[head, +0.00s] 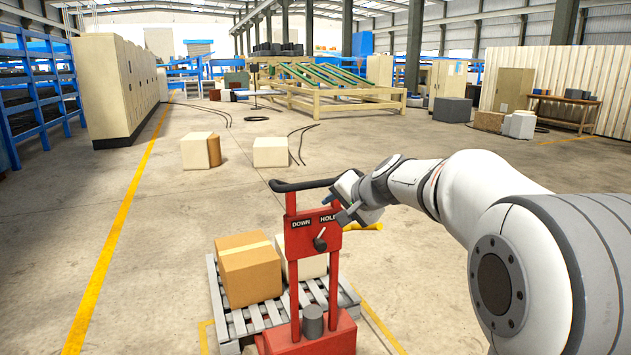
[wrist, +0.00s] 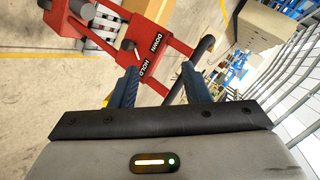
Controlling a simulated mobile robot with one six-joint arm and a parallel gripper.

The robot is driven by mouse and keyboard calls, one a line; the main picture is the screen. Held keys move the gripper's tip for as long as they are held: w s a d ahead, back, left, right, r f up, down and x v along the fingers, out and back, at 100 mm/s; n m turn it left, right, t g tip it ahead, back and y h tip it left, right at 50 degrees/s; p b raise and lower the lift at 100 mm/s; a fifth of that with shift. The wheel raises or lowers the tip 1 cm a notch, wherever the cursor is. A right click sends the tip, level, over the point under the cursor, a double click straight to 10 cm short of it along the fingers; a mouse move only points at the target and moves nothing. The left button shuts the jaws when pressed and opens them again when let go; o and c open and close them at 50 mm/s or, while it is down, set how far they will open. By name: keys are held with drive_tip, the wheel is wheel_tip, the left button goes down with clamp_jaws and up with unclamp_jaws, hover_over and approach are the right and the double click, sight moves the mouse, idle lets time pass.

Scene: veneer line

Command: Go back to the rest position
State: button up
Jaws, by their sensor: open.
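My gripper (head: 345,202) is open and empty, just above and to the right of the red control panel (head: 312,234). In the wrist view my two blue fingers stand apart (wrist: 160,82), with the red frame (wrist: 176,50) behind the gap. I cannot tell whether a finger touches it. The black handle (head: 300,184) of the red truck runs beside my gripper. It also shows in the wrist view (wrist: 204,46).
A pallet (head: 236,322) with a cardboard box (head: 249,270) and a paler box lies left of and behind the red truck. Two pale blocks (head: 200,151) (head: 270,152) stand on the floor beyond. Cabinets (head: 115,85) line the left. Open floor lies around the truck.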

drive_tip(key=s+d+f+n+g+h+p, duration=0.2)
drive_tip(key=s+d, duration=0.1)
drive_tip(key=s, duration=0.8)
drive_tip(key=s+d+f+n+g+h+p, duration=0.1)
drive_tip(key=s+d+n+g+h+p, duration=0.1)
drive_tip(key=s, duration=1)
drive_tip(key=s+d+f+n+g+h+p, duration=0.1)
drive_tip(key=s+d+p, duration=0.3)
drive_tip(key=s, duration=0.8)
drive_tip(key=shift+s+d+f+n+g+h, duration=0.15)
drive_tip(key=shift+d+f+n+g+h, duration=0.25)
drive_tip(key=shift+f+n+g, duration=0.3)
